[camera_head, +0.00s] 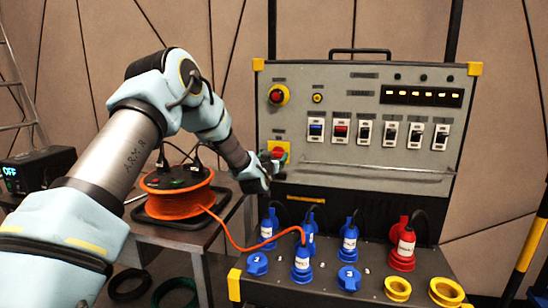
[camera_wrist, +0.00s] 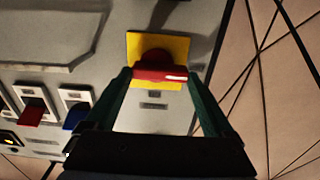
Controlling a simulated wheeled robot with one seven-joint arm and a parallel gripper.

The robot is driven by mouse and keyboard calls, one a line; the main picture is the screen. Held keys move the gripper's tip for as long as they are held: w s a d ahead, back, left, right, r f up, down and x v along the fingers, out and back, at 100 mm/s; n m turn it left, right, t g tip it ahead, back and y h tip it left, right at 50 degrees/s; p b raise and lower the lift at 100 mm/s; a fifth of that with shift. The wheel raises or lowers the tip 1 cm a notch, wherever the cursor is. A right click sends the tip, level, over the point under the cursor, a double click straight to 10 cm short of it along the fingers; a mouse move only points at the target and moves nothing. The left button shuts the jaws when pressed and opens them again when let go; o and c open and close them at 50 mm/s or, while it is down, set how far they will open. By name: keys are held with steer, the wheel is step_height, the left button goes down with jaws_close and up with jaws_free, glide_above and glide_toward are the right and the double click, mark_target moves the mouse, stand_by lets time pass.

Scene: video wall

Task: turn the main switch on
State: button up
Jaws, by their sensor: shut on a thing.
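The main switch is a red rotary handle (camera_wrist: 158,73) on a yellow square plate (camera_wrist: 147,45), mounted on the grey panel. In the head view its yellow plate (camera_head: 283,147) shows at the panel's lower left, and my gripper hides part of it. The handle's bar lies crosswise in the wrist view, with a white mark at its right end. My gripper (camera_wrist: 160,75) has one finger at each end of the bar and is shut on it. In the head view my gripper (camera_head: 266,166) is up against the panel's left edge.
Several blue plugs and a red plug (camera_head: 403,245) stand below. An orange cable reel (camera_head: 180,200) sits on a table under my arm.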

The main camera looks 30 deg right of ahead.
steer(key=shift+m+b, duration=0.3)
steer(key=shift+b, duration=0.1)
steer(key=m+b, duration=0.1)
steer(key=b, duration=0.1)
steer(key=m+b, duration=0.1)
steer(key=b, duration=0.1)
steer(key=shift+s+d+f+m, duration=0.1)
steer(key=shift+s+f+m, duration=0.05)
steer(key=shift+m, duration=0.25)
steer(key=m+b, duration=0.5)
steer(key=shift+s+d+b, duration=0.1)
steer(key=shift+b, duration=0.25)
steer(key=m+b, duration=0.4)
steer(key=m, duration=0.1)
steer(key=shift+s+d, duration=0.1)
steer(key=shift+m+b, duration=1.7)
steer(key=shift+m, duration=0.5)
steer(key=o, duration=1.1)
steer(key=shift+r, duration=0.2)
